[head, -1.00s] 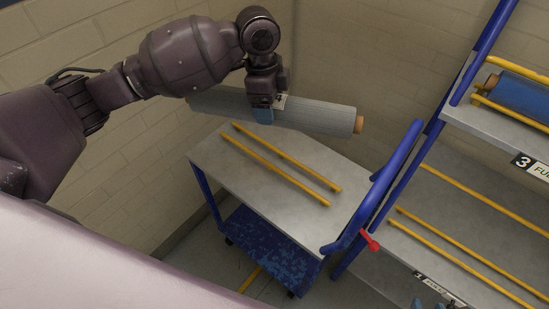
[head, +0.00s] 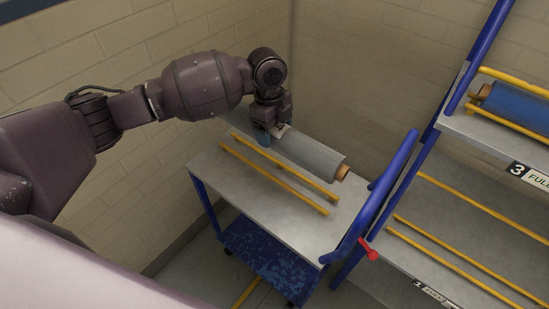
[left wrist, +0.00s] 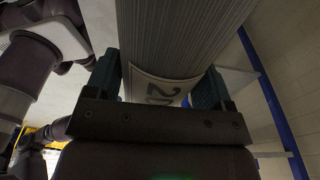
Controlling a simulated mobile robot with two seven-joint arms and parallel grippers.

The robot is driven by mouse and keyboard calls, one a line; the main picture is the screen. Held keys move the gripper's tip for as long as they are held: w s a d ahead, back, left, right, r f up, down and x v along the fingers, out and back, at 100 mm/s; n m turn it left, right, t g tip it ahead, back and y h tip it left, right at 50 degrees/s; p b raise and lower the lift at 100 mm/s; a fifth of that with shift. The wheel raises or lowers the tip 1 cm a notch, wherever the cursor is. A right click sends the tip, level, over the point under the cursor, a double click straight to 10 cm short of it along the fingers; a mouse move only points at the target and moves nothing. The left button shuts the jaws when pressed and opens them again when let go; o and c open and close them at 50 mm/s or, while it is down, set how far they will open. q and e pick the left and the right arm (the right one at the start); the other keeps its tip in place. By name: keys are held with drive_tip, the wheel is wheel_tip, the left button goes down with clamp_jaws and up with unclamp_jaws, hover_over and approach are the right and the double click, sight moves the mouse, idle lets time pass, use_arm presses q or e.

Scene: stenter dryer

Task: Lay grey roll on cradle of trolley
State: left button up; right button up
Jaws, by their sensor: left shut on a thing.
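The grey roll (head: 310,153), with a brown core at its right end, is held by my left gripper (head: 268,135). In the left wrist view the roll (left wrist: 180,30) lies between the two fingers, with a white label marked with a "2" on it. In the head view the roll is over the far side of the trolley's top (head: 300,226), close to the far yellow rail and roughly parallel to it. The cradle (head: 275,178) is two yellow rails on that top, and the space between them is empty. I cannot tell whether the roll touches the far rail.
A blue handle (head: 385,195) stands at the trolley's right end, with a red lever (head: 369,250) beside it. A rack (head: 470,220) at right has yellow rails and a blue roll (head: 515,108) on its upper shelf. Brick walls stand close behind and at left.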

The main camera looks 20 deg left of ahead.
use_arm(q)
wheel_tip(320, 180, down, 4)
drive_tip(key=shift+f, duration=0.25)
drive_tip(key=shift+f+b, duration=0.3)
drive_tip(key=shift+f, duration=0.05)
wheel_tip(320, 180, down, 5)
drive_tip(key=shift+r+b, duration=0.1)
drive_tip(key=shift+b, duration=0.35)
drive_tip(key=shift+f, duration=0.5)
drive_tip(key=shift+r, duration=0.1)
use_arm(e)
drive_tip(key=shift+w+f, duration=0.4)
drive_tip(key=shift+a, duration=0.1)
use_arm(q)
drive_tip(key=o, duration=1.3)
drive_tip(key=shift+f, duration=0.2)
use_arm(e)
drive_tip(key=shift+w+a+r, duration=0.1)
drive_tip(key=shift+w, duration=0.05)
